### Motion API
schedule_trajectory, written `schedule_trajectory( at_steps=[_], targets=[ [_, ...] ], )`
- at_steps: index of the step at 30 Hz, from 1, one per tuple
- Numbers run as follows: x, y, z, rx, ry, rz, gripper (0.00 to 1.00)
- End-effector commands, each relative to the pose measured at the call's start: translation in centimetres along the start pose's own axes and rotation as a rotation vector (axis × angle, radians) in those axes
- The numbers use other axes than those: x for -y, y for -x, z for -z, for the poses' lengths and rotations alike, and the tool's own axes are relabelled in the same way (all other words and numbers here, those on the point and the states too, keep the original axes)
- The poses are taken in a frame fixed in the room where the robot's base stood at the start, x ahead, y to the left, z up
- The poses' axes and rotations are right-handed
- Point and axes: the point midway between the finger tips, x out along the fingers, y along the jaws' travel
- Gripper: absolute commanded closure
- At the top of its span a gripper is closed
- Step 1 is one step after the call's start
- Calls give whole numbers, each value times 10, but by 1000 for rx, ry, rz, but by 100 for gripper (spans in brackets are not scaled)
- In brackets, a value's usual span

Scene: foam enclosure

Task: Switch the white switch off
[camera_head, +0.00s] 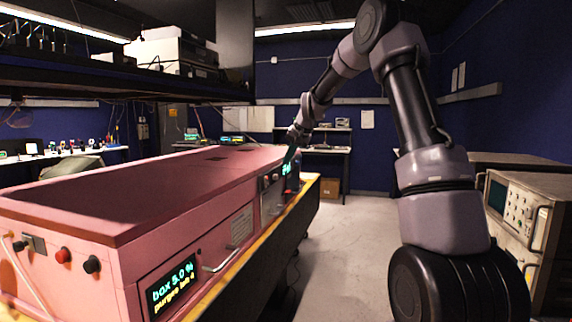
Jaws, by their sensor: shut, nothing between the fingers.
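The foam enclosure is a long pink box (150,235) on the left, with controls on its near face and along its right side. On its near face are a small grey plate (35,243), a red button (62,255) and a black knob (91,264). I cannot pick out a white switch for certain. My gripper (290,157) is shut and empty, pointing down by the far end of the box's right side, near a small lit display (286,170). It is small and dark here; I cannot tell whether it touches anything.
A near display (172,286) reads "box 3.0 %". A metal handle (221,258) sticks out beside it. A dark shelf (120,80) hangs above the box. An instrument with a screen (515,215) stands at the right. The floor (345,240) between is clear.

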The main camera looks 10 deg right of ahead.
Motion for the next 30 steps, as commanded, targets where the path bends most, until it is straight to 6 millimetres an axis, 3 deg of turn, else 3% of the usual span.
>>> schedule_trajectory(
  at_steps=[9, 14, 18, 22, 27, 30],
  targets=[
    [-1, 0, 0, 2, -4, 0, 100],
    [-20, -17, -13, 92, -162, 9, 100],
    [-53, -45, -38, 298, -539, 53, 100],
    [-71, -64, -52, 528, -970, 148, 100],
    [-87, -70, -36, 772, -1435, 327, 100],
    [-97, -69, -19, 869, -1614, 429, 100]
  ],
)
